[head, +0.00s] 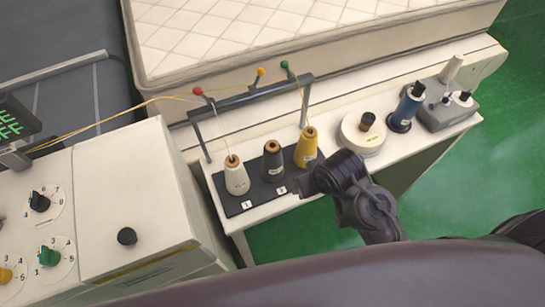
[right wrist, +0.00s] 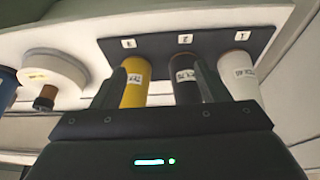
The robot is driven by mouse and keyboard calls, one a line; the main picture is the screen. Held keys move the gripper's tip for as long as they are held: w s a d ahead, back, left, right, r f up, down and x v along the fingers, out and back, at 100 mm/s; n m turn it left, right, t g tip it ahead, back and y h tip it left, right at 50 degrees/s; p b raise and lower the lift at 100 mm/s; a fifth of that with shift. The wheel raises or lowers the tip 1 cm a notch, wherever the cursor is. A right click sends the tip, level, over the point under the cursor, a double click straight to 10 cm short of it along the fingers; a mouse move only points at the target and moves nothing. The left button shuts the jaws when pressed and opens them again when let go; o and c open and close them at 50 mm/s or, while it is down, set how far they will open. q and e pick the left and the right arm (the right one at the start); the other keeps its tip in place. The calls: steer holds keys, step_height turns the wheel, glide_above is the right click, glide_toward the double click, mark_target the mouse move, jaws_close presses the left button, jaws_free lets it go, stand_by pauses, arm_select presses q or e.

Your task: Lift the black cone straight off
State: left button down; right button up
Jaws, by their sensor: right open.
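The black cone (head: 272,160) stands upright on a dark board (head: 232,208) between a white cone (head: 236,176) and a yellow cone (head: 306,146). In the right wrist view the black cone (right wrist: 186,82) shows between the yellow cone (right wrist: 135,82) and the white cone (right wrist: 238,77). My right gripper (head: 303,187) is at the near right of the board, beside the yellow cone. Its jaws (right wrist: 157,72) are open, with the black and yellow cones seen between the fingers, the black one nearer the right finger. I see no contact. My left gripper is out of view.
A thread rack (head: 250,97) with red, yellow and green knobs rises behind the cones, with thread running to them. A round white base (head: 362,134) and a blue spool (head: 406,108) stand to the right. A machine cabinet (head: 140,190) is left; a mattress (head: 230,35) lies behind.

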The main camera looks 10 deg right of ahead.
steer(key=t, duration=0.2)
glide_toward(276, 153)
step_height(276, 153, down, 3)
steer(key=w, duration=0.1)
steer(key=w+f, duration=0.1)
steer(key=w, duration=0.1)
steer(key=shift+w+a+f+y, duration=0.1)
steer(key=shift+a+f+y, duration=0.2)
steer(key=shift+y, duration=0.1)
steer(key=shift+d+f, duration=0.1)
steer(key=shift+d, duration=0.1)
steer(key=shift+w+d+f, duration=0.1)
steer(key=shift+d+f, duration=0.05)
steer(key=shift+f, duration=0.05)
steer(key=shift+b+x, duration=0.8)
steer(key=shift+x, duration=0.05)
steer(key=b+x, duration=0.3)
steer(key=x, duration=0.2)
steer(key=shift+w+f+b, duration=0.2)
steer(key=shift+f+b, duration=0.15)
steer(key=shift+b, duration=0.05)
